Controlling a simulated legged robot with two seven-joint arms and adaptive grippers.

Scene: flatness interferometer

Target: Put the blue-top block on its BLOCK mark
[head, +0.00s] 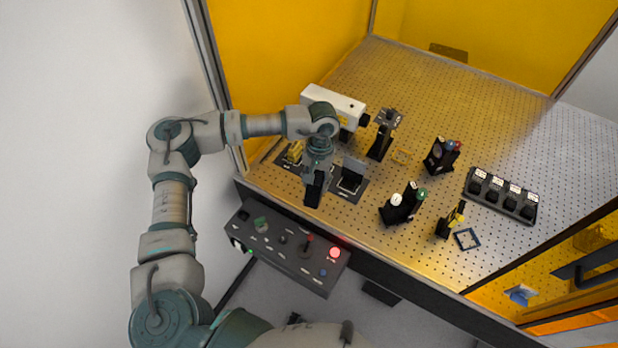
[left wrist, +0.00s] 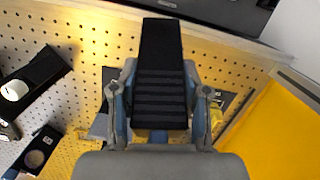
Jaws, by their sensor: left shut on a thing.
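My left gripper (head: 317,172) is shut on a black block (head: 313,190) and holds it above the front edge of the perforated table. In the left wrist view the block (left wrist: 160,70) stands between the two fingers (left wrist: 160,115), with a ridged lower face; I see no blue on it, and its top may be hidden. A dark plate with an upright grey panel (head: 350,178) lies just right of the gripper. No lettering reading BLOCK can be made out. My right gripper is not in view.
A control box (head: 285,248) with a lit red button stands below the table's front edge. Black mounts with white and green caps (head: 403,203), a mount with red and blue knobs (head: 441,156) and a black rack (head: 500,195) stand to the right.

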